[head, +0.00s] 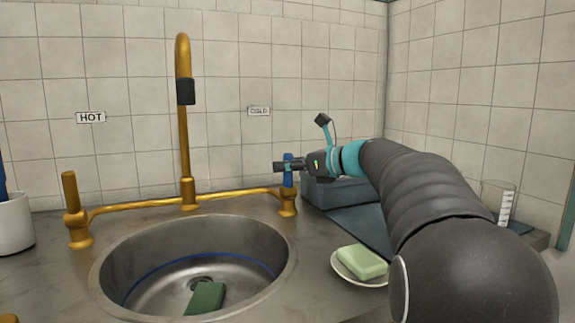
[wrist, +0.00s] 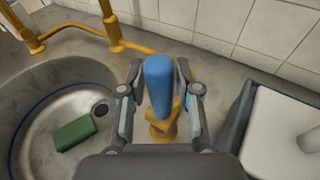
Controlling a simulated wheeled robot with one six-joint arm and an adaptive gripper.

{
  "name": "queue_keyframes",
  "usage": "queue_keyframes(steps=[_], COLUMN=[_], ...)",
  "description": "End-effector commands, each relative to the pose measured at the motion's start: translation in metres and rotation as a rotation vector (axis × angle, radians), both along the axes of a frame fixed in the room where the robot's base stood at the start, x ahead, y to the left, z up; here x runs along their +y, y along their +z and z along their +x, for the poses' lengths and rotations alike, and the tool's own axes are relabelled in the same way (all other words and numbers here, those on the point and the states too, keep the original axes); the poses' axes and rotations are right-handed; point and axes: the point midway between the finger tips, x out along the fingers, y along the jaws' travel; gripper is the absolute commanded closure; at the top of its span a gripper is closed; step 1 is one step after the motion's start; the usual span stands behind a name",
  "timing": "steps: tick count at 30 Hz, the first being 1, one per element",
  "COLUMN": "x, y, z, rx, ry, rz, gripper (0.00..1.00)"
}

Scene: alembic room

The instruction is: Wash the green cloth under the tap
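The green cloth (head: 205,298) lies as a folded block in the sink basin (head: 262,268), beside the drain. It also shows in the wrist view (wrist: 74,134). The brass tap (head: 184,120) stands behind the basin, its spout curving up; no water is seen running. My gripper (head: 283,167) is at the blue cold handle (head: 288,178), right of the spout. In the wrist view, the fingers of my gripper (wrist: 160,80) stand on either side of the blue handle (wrist: 159,88), with narrow gaps showing; contact is not clear.
The hot handle (head: 70,195) stands upright at the left. A green soap bar (head: 362,261) rests on a white dish (head: 345,272) right of the basin, near my arm. A grey box (head: 335,192) and a beaker (head: 497,203) stand at the right, a white cup (head: 14,225) at the left.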

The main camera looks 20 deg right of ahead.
Motion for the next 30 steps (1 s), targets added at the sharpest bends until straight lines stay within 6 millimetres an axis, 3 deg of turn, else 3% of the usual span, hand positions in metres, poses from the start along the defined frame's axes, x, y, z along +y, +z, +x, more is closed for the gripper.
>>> queue_keyframes(steps=[14, 30], x=[-0.007, -0.063], y=[0.001, 0.020], z=[-0.007, -0.079], rx=[0.000, 0.001], ry=[-0.003, -0.002], rz=[-0.001, -0.001], gripper=[0.49, 0.49])
